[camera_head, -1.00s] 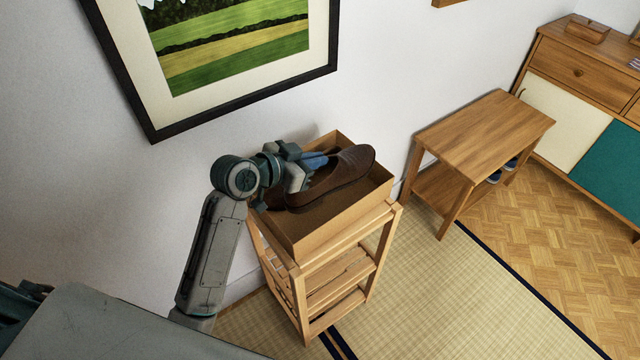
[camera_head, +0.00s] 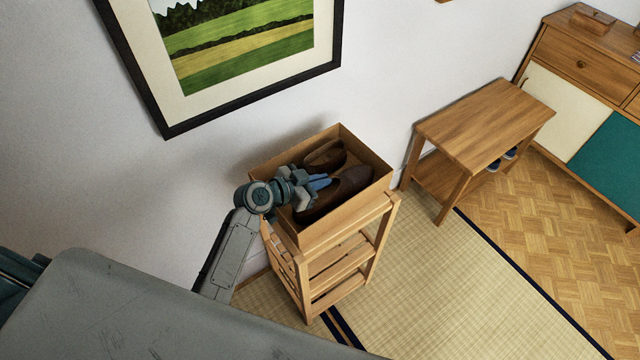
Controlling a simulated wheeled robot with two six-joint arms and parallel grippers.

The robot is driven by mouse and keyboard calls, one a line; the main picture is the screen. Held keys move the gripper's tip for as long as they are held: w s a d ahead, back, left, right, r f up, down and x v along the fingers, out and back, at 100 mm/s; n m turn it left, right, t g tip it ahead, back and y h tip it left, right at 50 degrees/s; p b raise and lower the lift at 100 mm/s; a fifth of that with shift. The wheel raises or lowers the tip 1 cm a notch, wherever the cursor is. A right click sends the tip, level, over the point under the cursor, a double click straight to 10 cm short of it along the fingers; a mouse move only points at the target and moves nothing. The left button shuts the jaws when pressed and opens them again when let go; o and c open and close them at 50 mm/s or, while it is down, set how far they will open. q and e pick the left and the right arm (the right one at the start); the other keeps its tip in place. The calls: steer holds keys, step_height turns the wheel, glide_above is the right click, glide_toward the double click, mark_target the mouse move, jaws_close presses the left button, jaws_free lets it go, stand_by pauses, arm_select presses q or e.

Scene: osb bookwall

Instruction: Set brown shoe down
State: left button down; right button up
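The brown shoe (camera_head: 349,187) lies low inside an open cardboard box (camera_head: 318,238), along its near side, toe pointing to the upper right. A second brown shoe (camera_head: 326,158) lies beside it along the far side of the box. My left gripper (camera_head: 320,182) reaches into the box from the left. Its blue fingertips are together at the collar of the nearer shoe and appear shut on it. The gripper hides part of the shoe's heel end. My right gripper is not in view.
The box stands on a slatted wooden rack (camera_head: 340,268) against the white wall. A framed landscape picture (camera_head: 245,40) hangs above. A wooden side table (camera_head: 487,122) with blue shoes beneath it stands to the right, near a cabinet (camera_head: 575,95). Tatami floor in front is clear.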

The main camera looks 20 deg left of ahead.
arm_select(q)
step_height(320, 180, down, 2)
steer(key=shift+f, duration=0.1)
steer(key=shift+f, duration=0.1)
steer(key=c, duration=1.6)
jaws_free()
steer(key=shift+s+a, duration=0.1)
steer(key=b+v, duration=0.2)
steer(key=v, duration=0.9)
steer(key=shift+s+r, duration=0.3)
steer(key=shift+r, duration=0.05)
steer(key=shift+a, duration=0.1)
